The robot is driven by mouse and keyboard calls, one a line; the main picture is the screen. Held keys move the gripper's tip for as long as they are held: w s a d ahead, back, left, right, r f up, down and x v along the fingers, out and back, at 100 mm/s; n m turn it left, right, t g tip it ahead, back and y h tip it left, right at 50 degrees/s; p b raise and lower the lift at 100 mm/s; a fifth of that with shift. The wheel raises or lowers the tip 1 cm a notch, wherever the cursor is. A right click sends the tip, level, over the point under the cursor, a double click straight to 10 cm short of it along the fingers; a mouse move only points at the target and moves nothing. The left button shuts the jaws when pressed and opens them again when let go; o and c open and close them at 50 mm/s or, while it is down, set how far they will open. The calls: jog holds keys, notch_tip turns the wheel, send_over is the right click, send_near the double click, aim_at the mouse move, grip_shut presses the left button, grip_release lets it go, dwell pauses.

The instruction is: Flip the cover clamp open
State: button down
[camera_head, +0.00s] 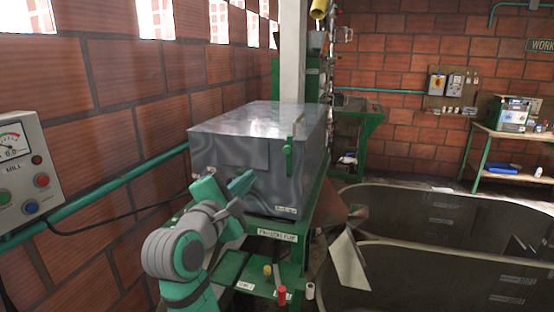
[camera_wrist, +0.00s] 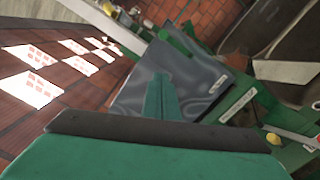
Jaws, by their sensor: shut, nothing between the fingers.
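The cover is a grey metal box (camera_head: 235,160) on a green stand. In the wrist view, my gripper's teal fingers (camera_wrist: 161,82) are together and empty, pointing at the grey box (camera_wrist: 205,88). Whether the fingers touch the box face, I cannot tell.
A green stand (camera_head: 277,236) with a label and small red and yellow knobs is below the box. A brick wall with a mill control panel (camera_head: 22,165) is on the left. Large grey tanks (camera_head: 440,215) fill the right. A workbench (camera_head: 500,133) stands at the back right.

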send_near(289, 157)
jog(key=w+a, duration=0.4)
jog(key=w, duration=0.1)
jog(key=d+r, duration=0.2)
jog(key=d, duration=0.1)
jog(key=shift+s+d, duration=0.1)
jog(key=shift+d, duration=0.2)
